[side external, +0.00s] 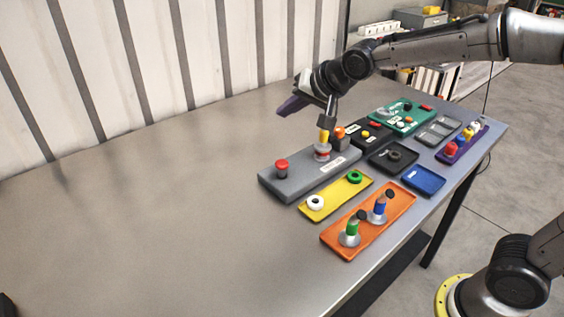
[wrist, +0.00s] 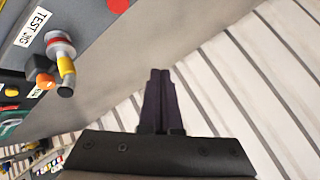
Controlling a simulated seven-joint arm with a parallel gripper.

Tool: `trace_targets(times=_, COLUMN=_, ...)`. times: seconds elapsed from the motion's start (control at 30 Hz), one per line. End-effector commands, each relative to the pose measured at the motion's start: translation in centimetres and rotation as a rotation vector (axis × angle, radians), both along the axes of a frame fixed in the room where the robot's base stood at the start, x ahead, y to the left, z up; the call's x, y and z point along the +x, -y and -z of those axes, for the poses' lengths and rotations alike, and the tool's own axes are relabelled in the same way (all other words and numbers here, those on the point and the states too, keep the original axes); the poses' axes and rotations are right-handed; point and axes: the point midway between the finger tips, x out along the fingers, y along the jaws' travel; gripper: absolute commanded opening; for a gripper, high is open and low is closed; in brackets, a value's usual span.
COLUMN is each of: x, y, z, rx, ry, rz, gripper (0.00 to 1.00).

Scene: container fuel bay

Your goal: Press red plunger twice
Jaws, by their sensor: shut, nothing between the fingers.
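The red plunger (side external: 282,166) stands upright at the left end of a grey block (side external: 300,177). Its red cap (wrist: 118,4) is cut by the top edge of the wrist view. My gripper (side external: 281,112) is above and behind the block, tilted, with its purple fingers pointing left and down. In the wrist view the fingers (wrist: 160,76) are together with nothing between them. They are apart from the plunger. A yellow-handled lever on a red and white base (side external: 322,152) stands at the block's other end, partly hidden by my arm; it also shows in the wrist view (wrist: 64,55).
A yellow tray (side external: 336,195) and an orange tray (side external: 375,228) with two knobbed pieces lie in front of the block. A green tray (side external: 402,119), black, grey and blue trays crowd the right. The table's left is clear; a ribbed wall stands behind.

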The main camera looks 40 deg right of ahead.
Motion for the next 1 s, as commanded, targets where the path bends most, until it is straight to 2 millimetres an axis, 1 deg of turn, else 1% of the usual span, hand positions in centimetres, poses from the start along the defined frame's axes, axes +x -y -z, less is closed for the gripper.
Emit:
trace_targets(times=0.03, x=0.1, y=-0.2, z=0.8, rx=-0.002, ry=-0.015, rz=-0.005, gripper=0.0)
trace_targets(times=0.13, x=0.1, y=-0.5, z=1.7, rx=-0.006, ry=-0.034, rz=-0.01, gripper=0.0)
trace_targets(times=0.5, x=0.0, y=-0.6, z=1.9, rx=-0.007, ry=-0.037, rz=-0.014, gripper=0.0)
trace_targets(times=0.67, x=0.0, y=-0.6, z=2.6, rx=-0.008, ry=-0.039, rz=-0.014, gripper=0.0)
trace_targets(times=0.77, x=0.0, y=-0.6, z=3.5, rx=-0.01, ry=-0.04, rz=-0.014, gripper=0.0)
trace_targets(times=1.0, x=0.0, y=-0.6, z=6.7, rx=-0.009, ry=-0.04, rz=-0.014, gripper=0.0)
